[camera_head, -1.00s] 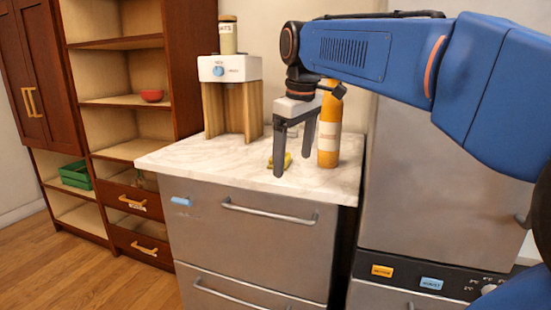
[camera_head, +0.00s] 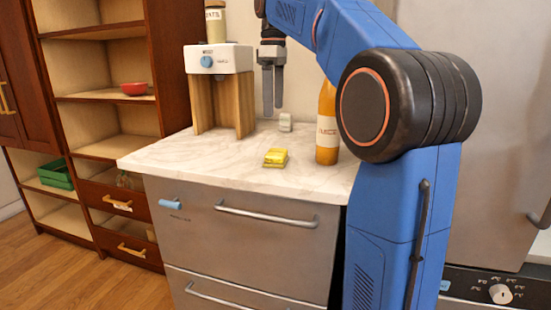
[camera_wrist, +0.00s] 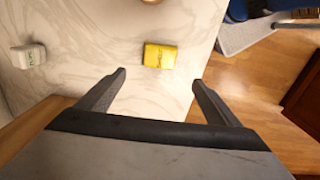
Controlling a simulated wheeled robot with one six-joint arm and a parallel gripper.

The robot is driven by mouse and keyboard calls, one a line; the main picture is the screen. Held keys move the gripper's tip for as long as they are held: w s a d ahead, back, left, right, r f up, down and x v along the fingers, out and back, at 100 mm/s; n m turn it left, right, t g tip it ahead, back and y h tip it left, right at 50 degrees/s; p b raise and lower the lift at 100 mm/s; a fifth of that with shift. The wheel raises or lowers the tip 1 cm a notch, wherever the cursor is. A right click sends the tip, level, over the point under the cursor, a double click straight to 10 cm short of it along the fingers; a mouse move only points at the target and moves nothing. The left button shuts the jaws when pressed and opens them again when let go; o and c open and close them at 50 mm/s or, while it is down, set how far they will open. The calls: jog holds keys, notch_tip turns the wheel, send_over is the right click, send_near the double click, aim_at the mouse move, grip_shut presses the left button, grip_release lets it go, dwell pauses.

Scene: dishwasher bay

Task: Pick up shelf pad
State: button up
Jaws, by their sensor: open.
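A small yellow block-like item (camera_head: 276,157) lies flat on the white marble counter, left of the orange bottle. It also shows in the wrist view (camera_wrist: 160,56), centred just beyond the fingertips. A small white item (camera_head: 285,122) with dark marks stands further back and shows in the wrist view (camera_wrist: 28,56) at the left. No label readable here tells which one is the shelf pad. My gripper (camera_head: 273,110) hangs above the back of the counter, pointing down. In the wrist view my gripper (camera_wrist: 159,78) is open with nothing between the fingers.
An orange bottle (camera_head: 327,135) stands on the counter (camera_head: 215,160) beside my arm. A white machine with a blue knob (camera_head: 219,60) on wooden legs stands left of the gripper and holds a jar (camera_head: 216,22). The counter's front left is clear.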

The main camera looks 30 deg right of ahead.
send_over(276, 152)
jog(key=f, duration=0.8)
jog(key=shift+w+a+f, duration=0.15)
jog(key=shift+w+f, duration=0.1)
jog(key=shift+f, duration=0.15)
jog(key=shift+s+d+f, duration=0.1)
jog(key=shift+d+f, duration=0.05)
jog(key=shift+f, duration=1.2)
jog(key=shift+d+f, duration=0.1)
jog(key=shift+f, duration=1.25)
jog(key=c, duration=1.2)
